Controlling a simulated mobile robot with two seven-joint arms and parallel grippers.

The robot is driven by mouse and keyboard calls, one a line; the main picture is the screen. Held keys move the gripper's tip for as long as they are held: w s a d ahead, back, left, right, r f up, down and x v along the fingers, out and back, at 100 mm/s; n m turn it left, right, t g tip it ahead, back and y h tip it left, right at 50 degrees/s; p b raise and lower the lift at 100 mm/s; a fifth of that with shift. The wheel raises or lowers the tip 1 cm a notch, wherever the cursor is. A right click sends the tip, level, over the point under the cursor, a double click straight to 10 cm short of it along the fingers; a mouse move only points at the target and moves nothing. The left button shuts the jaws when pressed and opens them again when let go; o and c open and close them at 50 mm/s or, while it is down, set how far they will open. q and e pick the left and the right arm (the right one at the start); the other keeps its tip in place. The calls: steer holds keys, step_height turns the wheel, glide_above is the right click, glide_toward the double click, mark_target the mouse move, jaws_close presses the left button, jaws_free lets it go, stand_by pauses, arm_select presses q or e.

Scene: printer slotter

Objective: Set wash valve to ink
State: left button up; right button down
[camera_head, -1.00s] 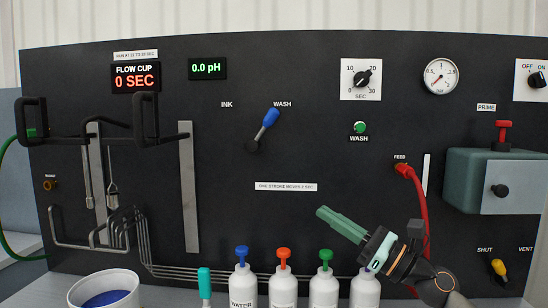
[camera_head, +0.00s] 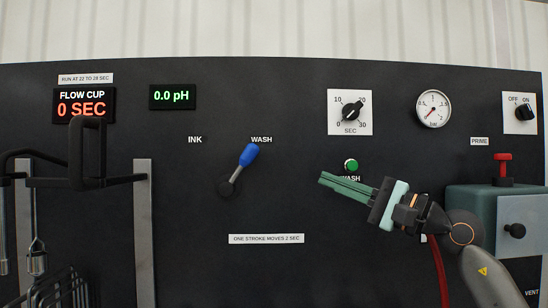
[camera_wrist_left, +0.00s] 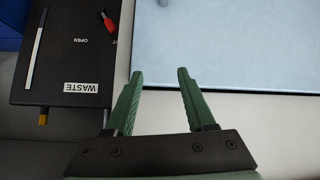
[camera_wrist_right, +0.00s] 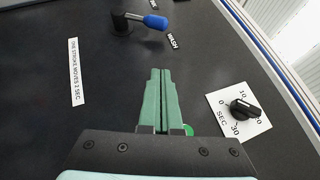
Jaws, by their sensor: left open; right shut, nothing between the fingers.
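The wash valve is a lever with a blue handle (camera_head: 249,155) on a dark pivot (camera_head: 229,188) on the black panel. Its handle tilts up and right toward the WASH label (camera_head: 261,140); the INK label (camera_head: 195,140) is to its upper left. In the right wrist view the blue handle (camera_wrist_right: 155,22) is beyond the fingertips. My right gripper (camera_head: 322,179) is shut and empty, right of the lever and apart from it, pointing left. My left gripper (camera_wrist_left: 157,80) shows only in its wrist view, open and empty.
A green WASH button (camera_head: 351,165) is just above my right gripper, below the SEC dial (camera_head: 351,112). A teal box (camera_head: 497,215) juts out at right. A black rack (camera_head: 40,180) is at left. The left wrist view shows a WASTE box (camera_wrist_left: 75,60) and a light blue surface (camera_wrist_left: 230,45).

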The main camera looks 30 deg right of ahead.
mark_target(295, 164)
steer(key=p+x, duration=0.1)
steer(key=x, duration=0.2)
steer(key=p+x, duration=0.1)
steer(key=x, duration=0.2)
steer(key=p+x, duration=0.1)
steer(key=x, duration=0.1)
steer(key=shift+w+a+r+p, duration=0.15)
steer(key=shift+w+r+p, duration=0.15)
steer(key=shift+r, duration=0.15)
steer(key=a, duration=0.2)
steer(key=w+a+r+p, duration=0.1)
steer(key=shift+w, duration=0.1)
arm_select(q)
steer(key=shift+s+a+r, duration=0.15)
steer(key=shift+a+r, duration=0.35)
steer(key=shift+r, duration=0.2)
steer(key=shift+s+a+r, duration=0.1)
steer(key=shift+a+r, duration=0.4)
steer(key=shift+r, duration=0.2)
arm_select(e)
steer(key=shift+w+a, duration=0.1)
steer(key=shift+a, duration=0.35)
arm_select(q)
steer(key=shift+r, duration=0.1)
arm_select(e)
steer(key=shift+r, duration=0.1)
